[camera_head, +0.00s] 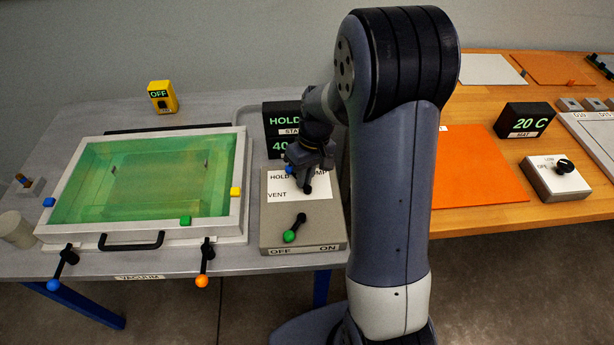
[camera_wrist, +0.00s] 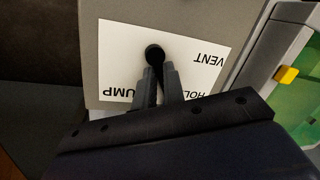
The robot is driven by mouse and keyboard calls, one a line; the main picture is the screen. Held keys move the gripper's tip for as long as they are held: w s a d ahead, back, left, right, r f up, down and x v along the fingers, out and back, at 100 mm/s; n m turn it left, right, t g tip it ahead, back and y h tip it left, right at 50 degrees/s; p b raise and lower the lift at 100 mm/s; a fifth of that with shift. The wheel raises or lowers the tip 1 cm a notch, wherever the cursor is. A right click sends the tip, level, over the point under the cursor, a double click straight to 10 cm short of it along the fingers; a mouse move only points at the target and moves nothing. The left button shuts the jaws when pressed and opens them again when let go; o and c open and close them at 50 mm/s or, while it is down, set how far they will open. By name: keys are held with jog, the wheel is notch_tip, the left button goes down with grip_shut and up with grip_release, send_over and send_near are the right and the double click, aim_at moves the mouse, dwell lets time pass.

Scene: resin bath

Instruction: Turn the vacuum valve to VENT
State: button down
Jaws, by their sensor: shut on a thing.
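The vacuum valve is a black lever on a white label plate (camera_head: 285,194) marked HOLD, PUMP and VENT. Its black pivot (camera_wrist: 154,53) shows in the wrist view. In the head view its blue knob (camera_head: 290,169) lies up and left of the pivot, by HOLD. My gripper (camera_head: 303,174) is over the plate, shut on the lever, one finger on each side in the wrist view (camera_wrist: 160,78). My gripper body hides the lever's outer end there. VENT is printed at the plate's left in the head view. The display (camera_head: 284,121) reads HOLD.
A green-knobbed lever (camera_head: 290,236) points toward OFF on the same box, close in front of the valve. The framed green bath (camera_head: 238,215) stands left, with blue and orange clamp levers at its front.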

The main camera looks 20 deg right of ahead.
jog(key=n, duration=0.4)
jog(key=a+n+g, duration=0.1)
jog(key=n, duration=0.1)
jog(key=shift+s+n+h, duration=0.15)
jog(key=shift+n+h, duration=0.15)
jog(key=n, duration=0.3)
jog(key=n+h, duration=0.1)
jog(key=n, duration=0.1)
jog(key=shift+s+a, duration=0.35)
jog(key=shift+n, duration=0.3)
jog(key=c, duration=1.5)
grip_release()
jog(key=r, duration=0.3)
jog(key=w+r, duration=0.1)
jog(key=r, duration=0.3)
jog(key=w+r, duration=0.1)
jog(key=r, duration=0.2)
jog(key=shift+d+r+p, duration=0.2)
jog(key=shift+r+p, duration=0.1)
jog(key=shift+r, duration=0.05)
